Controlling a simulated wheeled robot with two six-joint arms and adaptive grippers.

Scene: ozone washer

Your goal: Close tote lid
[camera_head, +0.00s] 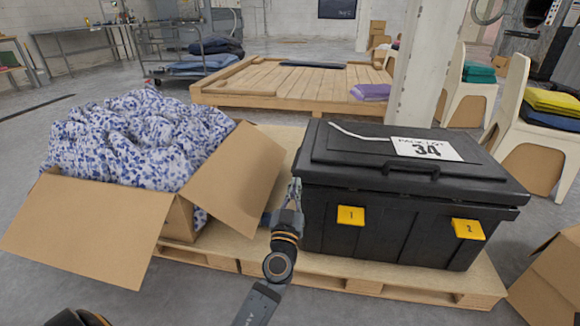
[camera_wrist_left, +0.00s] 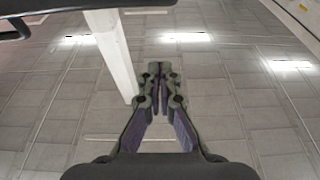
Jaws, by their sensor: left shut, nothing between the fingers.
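The black tote (camera_head: 385,235) stands on a wooden pallet, with yellow tags marked 1 and 2 on its front. Its black lid (camera_head: 335,155) lies across the top, looking flat on the rim; I cannot tell whether it is fully seated. The lid carries a white label reading 34, a pale strip and a front handle. My left gripper (camera_head: 295,190) points upward beside the tote's front left corner, close to the lid's edge; contact is unclear. In the left wrist view the gripper's fingers (camera_wrist_left: 162,70) are together and empty. My right gripper is not in view.
An open cardboard box (camera_head: 90,225) heaped with blue-and-white patterned cloth (camera_head: 130,140) stands left of the tote, its flap near my left arm. The pallet (camera_head: 340,275) extends in front. Another cardboard box (camera_head: 555,280) is at right. White chairs (camera_head: 530,135) stand behind right.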

